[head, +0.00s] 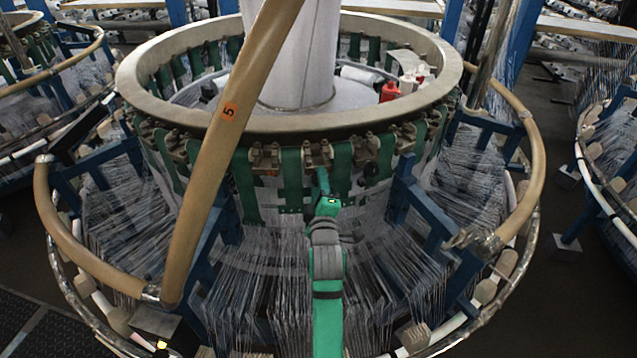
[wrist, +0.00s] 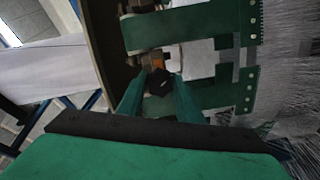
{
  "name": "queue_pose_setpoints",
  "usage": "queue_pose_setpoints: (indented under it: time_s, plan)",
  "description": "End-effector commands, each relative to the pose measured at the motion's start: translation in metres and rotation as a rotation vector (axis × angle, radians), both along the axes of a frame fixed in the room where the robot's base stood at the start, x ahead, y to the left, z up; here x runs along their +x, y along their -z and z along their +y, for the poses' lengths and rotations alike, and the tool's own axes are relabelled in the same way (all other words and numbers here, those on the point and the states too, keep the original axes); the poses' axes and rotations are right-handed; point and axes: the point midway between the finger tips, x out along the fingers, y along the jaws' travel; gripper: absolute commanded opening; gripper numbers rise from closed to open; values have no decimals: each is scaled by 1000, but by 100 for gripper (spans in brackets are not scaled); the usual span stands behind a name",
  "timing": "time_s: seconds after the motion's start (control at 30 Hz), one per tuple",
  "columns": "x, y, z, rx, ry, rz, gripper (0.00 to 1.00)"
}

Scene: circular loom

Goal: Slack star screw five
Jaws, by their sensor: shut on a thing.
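A dark star screw (wrist: 160,82) sits below a brown metal bracket (wrist: 152,58) on the loom ring's underside. My gripper (wrist: 161,84) has its two green fingers shut on this screw, one on each side. In the head view my green arm reaches up from the bottom, and my gripper (head: 321,182) meets the row of brackets under the front of the pale ring (head: 290,126). The screw is hidden behind my gripper there. An orange tag marked 5 (head: 228,111) is on the tan pipe left of my gripper.
Green straps (head: 292,180) hang on both sides of my gripper. A thick tan pipe (head: 205,180) slants across the front left. Blue frame arms (head: 402,190) and many fine threads (head: 270,285) surround my arm. Another loom (head: 610,160) stands at right.

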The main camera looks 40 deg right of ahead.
Motion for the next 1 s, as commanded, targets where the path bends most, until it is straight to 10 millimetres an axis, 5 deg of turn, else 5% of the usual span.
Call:
queue_pose_setpoints:
  time_s: [0.07,0.1,0.13,0.47,1.0]
  plan:
    - [0,0,1,-64,-1,42,5]
    - [1,0,1,-57,-2,37,42]
    - [1,0,1,-56,-2,36,47]
    - [-2,0,2,-53,-1,34,47]
    - [-55,0,36,-52,-1,33,47]
